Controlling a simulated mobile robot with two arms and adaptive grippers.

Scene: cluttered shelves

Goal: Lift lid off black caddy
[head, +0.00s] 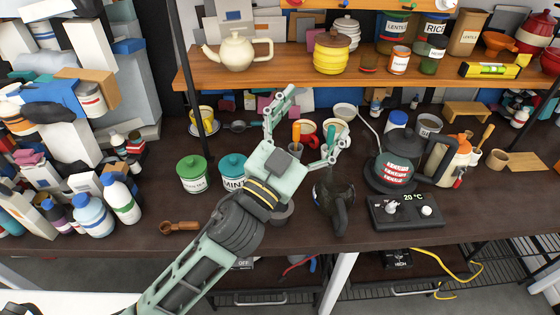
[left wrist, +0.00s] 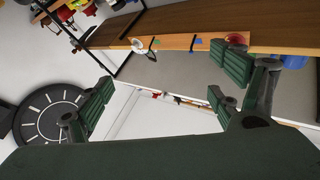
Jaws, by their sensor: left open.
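My left gripper (head: 306,128) reaches over the dark worktop from below, its fingers spread wide. Its open fingers also show in the left wrist view (left wrist: 160,98), with nothing between them. I cannot clearly make out a black caddy with a lid. A dark rounded shape (head: 283,213) shows beside my left wrist, mostly covered by my arm; I cannot tell if it is the caddy. Left of my wrist stand a white canister with a green lid (head: 194,174) and one with a teal lid (head: 232,171), marked MINT. My right gripper is not in view.
A dark handled object (head: 336,204), a black kettle (head: 396,165) and a black scale-like device (head: 404,212) stand to the right. Mugs (head: 307,131) and a cup with utensils sit near my fingers. A wooden shelf (head: 290,74) runs above. A wooden scoop (head: 180,226) lies front left.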

